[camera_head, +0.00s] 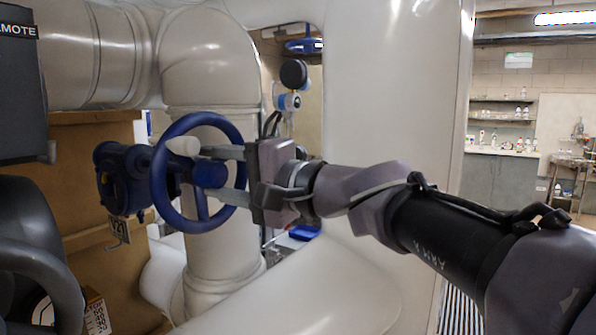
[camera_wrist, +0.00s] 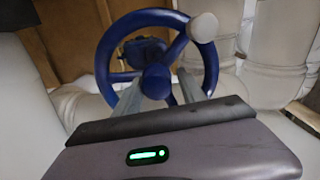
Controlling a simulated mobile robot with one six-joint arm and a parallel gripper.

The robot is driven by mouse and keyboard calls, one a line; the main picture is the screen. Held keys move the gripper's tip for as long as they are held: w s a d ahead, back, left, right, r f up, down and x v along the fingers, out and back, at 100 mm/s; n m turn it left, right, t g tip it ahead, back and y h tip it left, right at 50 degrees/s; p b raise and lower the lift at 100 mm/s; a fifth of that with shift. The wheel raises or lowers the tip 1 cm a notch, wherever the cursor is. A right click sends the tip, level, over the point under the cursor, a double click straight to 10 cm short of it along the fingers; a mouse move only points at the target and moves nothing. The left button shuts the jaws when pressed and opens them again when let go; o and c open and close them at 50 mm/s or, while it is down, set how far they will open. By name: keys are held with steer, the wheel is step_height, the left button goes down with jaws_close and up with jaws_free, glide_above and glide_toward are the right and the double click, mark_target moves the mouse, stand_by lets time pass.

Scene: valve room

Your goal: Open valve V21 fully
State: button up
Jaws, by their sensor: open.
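The valve is a blue handwheel (camera_head: 160,192) with a blue body (camera_head: 120,178) behind it. A hanging tag (camera_head: 117,228) on the body reads V21. A pale knob sits on the wheel's rim; it shows at the upper right in the wrist view (camera_wrist: 203,27). My gripper (camera_head: 212,174) is at the wheel, its fingers pointing at the wheel's face. In the wrist view the open fingers (camera_wrist: 160,98) lie on either side of the blue hub (camera_wrist: 156,82). Whether they touch the hub or a spoke I cannot tell.
Large pale pipes (camera_head: 212,75) stand behind and beside the valve. A wide pale column (camera_head: 395,100) rises behind my arm. A dark grey box (camera_head: 22,90) and a black handwheel (camera_head: 35,270) are close at the left. Shelves and a counter (camera_head: 500,165) stand far right.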

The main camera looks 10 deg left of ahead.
steer(key=shift+d+f+b, duration=0.3)
steer(key=shift+f+b, duration=0.15)
steer(key=shift+f, duration=0.1)
steer(key=v, duration=0.5)
steer(key=shift+r, duration=0.3)
